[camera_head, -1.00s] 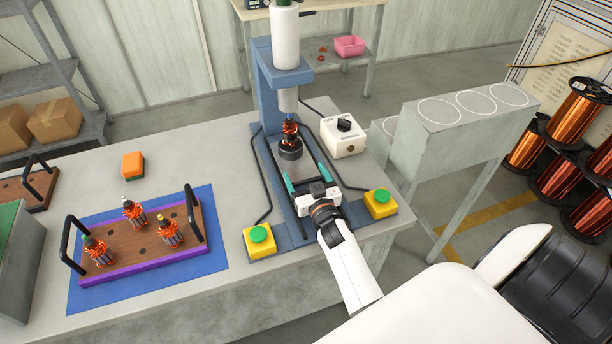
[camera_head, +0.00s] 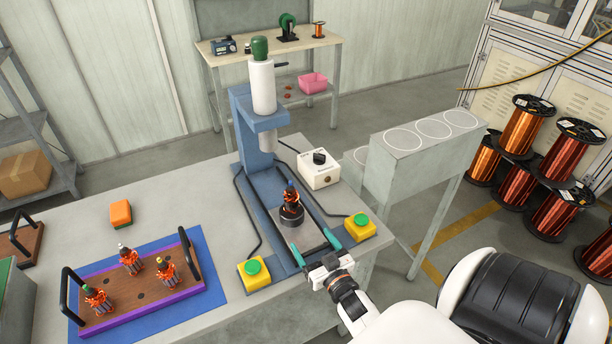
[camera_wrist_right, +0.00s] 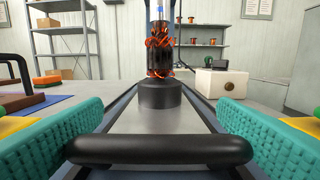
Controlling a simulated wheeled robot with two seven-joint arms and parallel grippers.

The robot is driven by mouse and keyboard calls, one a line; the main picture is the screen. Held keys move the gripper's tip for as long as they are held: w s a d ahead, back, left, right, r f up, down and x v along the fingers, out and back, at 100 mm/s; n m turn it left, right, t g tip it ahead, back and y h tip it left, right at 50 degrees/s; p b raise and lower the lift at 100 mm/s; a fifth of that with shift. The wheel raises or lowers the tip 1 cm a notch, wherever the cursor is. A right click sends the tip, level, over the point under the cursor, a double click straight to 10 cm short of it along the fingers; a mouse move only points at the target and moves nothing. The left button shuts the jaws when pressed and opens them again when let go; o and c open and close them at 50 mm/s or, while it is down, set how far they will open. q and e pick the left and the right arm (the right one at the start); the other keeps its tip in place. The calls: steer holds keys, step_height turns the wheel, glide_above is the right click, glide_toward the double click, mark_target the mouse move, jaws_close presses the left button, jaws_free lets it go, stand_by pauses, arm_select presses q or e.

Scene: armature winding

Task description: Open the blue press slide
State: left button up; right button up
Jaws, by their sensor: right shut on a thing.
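The blue press (camera_head: 244,135) stands on the grey table, its ram (camera_head: 267,146) raised. Its slide (camera_head: 303,232) is drawn out toward me on the blue base. An armature with orange windings (camera_head: 291,197) stands upright in a black round holder (camera_head: 291,214) on the slide, in front of the ram. My right gripper (camera_head: 314,247) is at the slide's front end, shut on the black handle. In the right wrist view the handle bar (camera_wrist_right: 160,150) lies crosswise between the teal fingers. My left gripper is not in view.
Yellow boxes with green buttons (camera_head: 254,273) (camera_head: 359,226) flank the slide's front. A white control box (camera_head: 319,169) stands right of the press. A wooden tray (camera_head: 140,300) with several armatures lies on a blue mat at left.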

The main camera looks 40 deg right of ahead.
steer(key=shift+v, duration=0.9)
steer(key=shift+s+f, duration=0.15)
steer(key=shift+s, duration=0.3)
steer(key=o, duration=1.1)
steer(key=b+v, duration=0.2)
steer(key=v, duration=1)
steer(key=shift+w, duration=0.1)
